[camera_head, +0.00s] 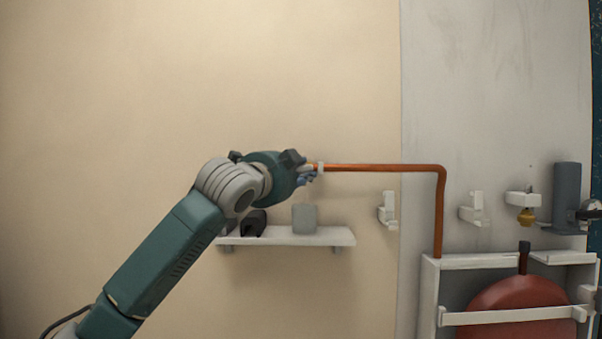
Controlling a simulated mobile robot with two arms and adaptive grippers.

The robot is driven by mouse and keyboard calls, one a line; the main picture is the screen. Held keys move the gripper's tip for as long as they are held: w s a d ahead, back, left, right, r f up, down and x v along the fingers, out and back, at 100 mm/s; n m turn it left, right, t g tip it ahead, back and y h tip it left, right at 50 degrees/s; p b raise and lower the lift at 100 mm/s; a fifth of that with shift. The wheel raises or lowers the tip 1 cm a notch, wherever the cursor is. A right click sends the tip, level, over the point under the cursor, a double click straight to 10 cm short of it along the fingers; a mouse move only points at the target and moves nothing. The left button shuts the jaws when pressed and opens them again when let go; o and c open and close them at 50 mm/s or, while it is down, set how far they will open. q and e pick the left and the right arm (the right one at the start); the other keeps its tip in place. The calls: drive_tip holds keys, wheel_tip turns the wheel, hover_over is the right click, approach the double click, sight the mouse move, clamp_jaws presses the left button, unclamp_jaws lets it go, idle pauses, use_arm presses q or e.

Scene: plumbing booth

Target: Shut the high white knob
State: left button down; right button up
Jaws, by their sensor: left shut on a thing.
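The copper pipe (385,167) runs level along the wall, then bends down at the right. At its left end is a small white fitting (320,167). My left gripper (307,170) is at this end of the pipe, with its fingers shut around a small white part there. This appears to be the high white knob, mostly hidden by the gripper, so its turn position cannot be told. My right gripper is not in view.
Below the gripper a white shelf (295,238) holds a grey cup-like thing (304,217) and a dark object (254,223). White wall brackets (388,210) are at the right. A red tank (515,308) sits in a white frame at lower right.

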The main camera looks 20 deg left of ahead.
use_arm(q)
drive_tip(key=shift+f+m+g, duration=0.2)
drive_tip(key=shift+m+g, duration=0.1)
drive_tip(key=shift+m, duration=0.4)
drive_tip(key=shift+r, duration=0.1)
drive_tip(key=c, duration=1.6)
unclamp_jaws()
drive_tip(key=shift+s, duration=0.1)
drive_tip(key=shift+o, duration=0.4)
drive_tip(key=shift+w, duration=0.2)
drive_tip(key=s+a, duration=0.1)
drive_tip(key=s, duration=1.1)
drive_tip(key=shift+a, duration=0.2)
